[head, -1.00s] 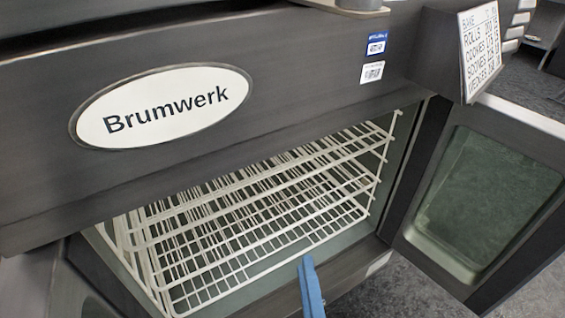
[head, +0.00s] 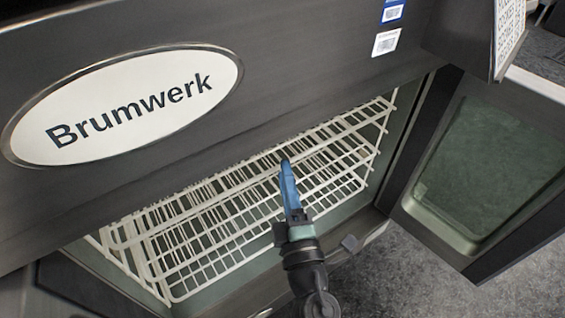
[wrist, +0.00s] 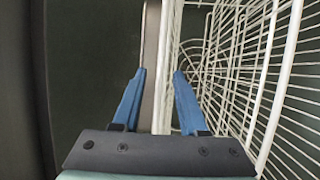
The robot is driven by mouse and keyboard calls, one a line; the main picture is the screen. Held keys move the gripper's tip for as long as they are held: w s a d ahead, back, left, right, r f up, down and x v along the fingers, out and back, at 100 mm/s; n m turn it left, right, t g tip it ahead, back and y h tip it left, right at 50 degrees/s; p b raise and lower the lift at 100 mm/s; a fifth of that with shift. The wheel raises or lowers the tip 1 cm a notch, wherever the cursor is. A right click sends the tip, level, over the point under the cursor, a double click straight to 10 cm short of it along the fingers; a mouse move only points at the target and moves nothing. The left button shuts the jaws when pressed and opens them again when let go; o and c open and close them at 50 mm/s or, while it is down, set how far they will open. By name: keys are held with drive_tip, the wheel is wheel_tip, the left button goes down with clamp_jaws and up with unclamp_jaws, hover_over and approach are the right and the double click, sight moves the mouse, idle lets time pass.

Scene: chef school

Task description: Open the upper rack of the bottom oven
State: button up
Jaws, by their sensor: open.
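The bottom oven (head: 330,75) stands open, with white wire racks inside. The upper rack (head: 345,122) lies just under the oven's front panel, and a lower rack (head: 228,268) shows beneath it. My gripper (head: 285,165) is open, with its blue fingers in front of the racks, near the upper one's front edge. In the wrist view, a white rack bar (wrist: 166,60) runs between the two blue fingers (wrist: 159,75). I cannot tell whether the fingers touch it. One finger hides most of the other in the head view.
The oven door (head: 490,170) is swung open to the right, with a glass pane. A "Brumwerk" badge (head: 130,100) marks the front panel above the opening. A card (head: 508,35) hangs at the upper right. Grey floor is clear below the door.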

drive_tip(key=shift+x, duration=1.6)
clamp_jaws()
